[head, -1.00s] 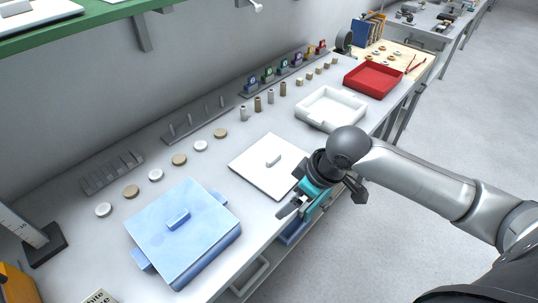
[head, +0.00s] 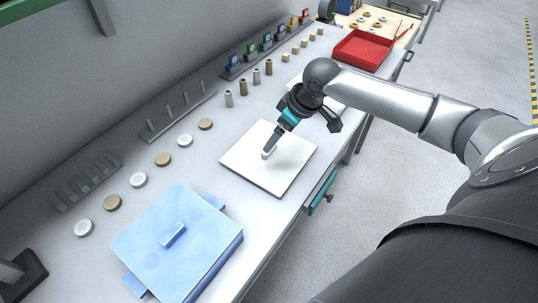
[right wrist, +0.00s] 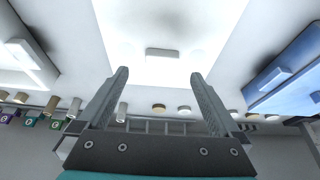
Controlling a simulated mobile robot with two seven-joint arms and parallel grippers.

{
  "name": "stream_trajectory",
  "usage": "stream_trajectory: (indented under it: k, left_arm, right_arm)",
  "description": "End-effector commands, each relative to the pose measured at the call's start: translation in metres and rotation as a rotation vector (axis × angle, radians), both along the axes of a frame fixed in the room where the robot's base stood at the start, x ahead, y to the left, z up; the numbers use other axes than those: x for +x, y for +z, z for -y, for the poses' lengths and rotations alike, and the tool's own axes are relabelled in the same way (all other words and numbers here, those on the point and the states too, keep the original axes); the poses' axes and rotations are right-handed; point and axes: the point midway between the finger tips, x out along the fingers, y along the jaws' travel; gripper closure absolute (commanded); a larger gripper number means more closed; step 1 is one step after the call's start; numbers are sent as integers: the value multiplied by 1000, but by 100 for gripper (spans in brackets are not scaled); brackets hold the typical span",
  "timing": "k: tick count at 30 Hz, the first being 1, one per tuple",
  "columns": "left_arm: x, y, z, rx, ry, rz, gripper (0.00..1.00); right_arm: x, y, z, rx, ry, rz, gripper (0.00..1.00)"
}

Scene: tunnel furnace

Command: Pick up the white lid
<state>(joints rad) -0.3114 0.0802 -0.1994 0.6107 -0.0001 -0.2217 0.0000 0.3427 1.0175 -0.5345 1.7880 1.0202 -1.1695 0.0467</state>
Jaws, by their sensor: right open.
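The white lid (head: 285,171) is a flat square plate lying on the grey bench, with a small raised white handle (head: 267,152) at its middle. In the right wrist view the lid (right wrist: 135,60) fills the upper middle, and its handle (right wrist: 162,55) lies ahead of and between my fingers. My right gripper (head: 270,146) points down just above the handle in the head view. It is open and empty in the right wrist view (right wrist: 158,82). I cannot tell whether a finger touches the handle. My left gripper is not in view.
A blue lidded box (head: 205,245) stands to the lower left of the lid. A red tray (head: 362,50) stands at the far end. Several round discs (head: 162,159) and a pegged rack (head: 178,117) line the back. A white tray is partly hidden behind my right arm.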

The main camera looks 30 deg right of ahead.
Motion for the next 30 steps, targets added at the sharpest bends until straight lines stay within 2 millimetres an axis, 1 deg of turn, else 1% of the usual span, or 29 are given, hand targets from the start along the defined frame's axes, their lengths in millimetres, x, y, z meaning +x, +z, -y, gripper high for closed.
stream_trajectory:
  k: [3, 5, 7, 12, 15, 18, 24, 30]
  left_arm:
    - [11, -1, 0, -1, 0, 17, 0]
    - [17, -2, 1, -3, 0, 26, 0]
    - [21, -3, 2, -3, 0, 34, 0]
    - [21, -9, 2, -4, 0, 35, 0]
    - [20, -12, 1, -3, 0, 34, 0]
    - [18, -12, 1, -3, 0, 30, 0]
    - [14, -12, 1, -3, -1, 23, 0]
    - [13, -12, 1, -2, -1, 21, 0]
  right_arm:
    - [3, -7, -1, 0, 0, 1, 0]
    - [4, -11, -2, 0, 0, 1, 0]
    - [6, -18, -5, 1, 0, 1, 0]
    - [14, -44, -12, 2, 1, -1, 0]
    - [18, -52, -13, 0, 0, 2, 0]
    - [20, -56, -13, -2, 1, 2, 0]
    - [19, -56, -13, -2, 2, 2, 0]
    - [19, -56, -13, -2, 1, 1, 22]
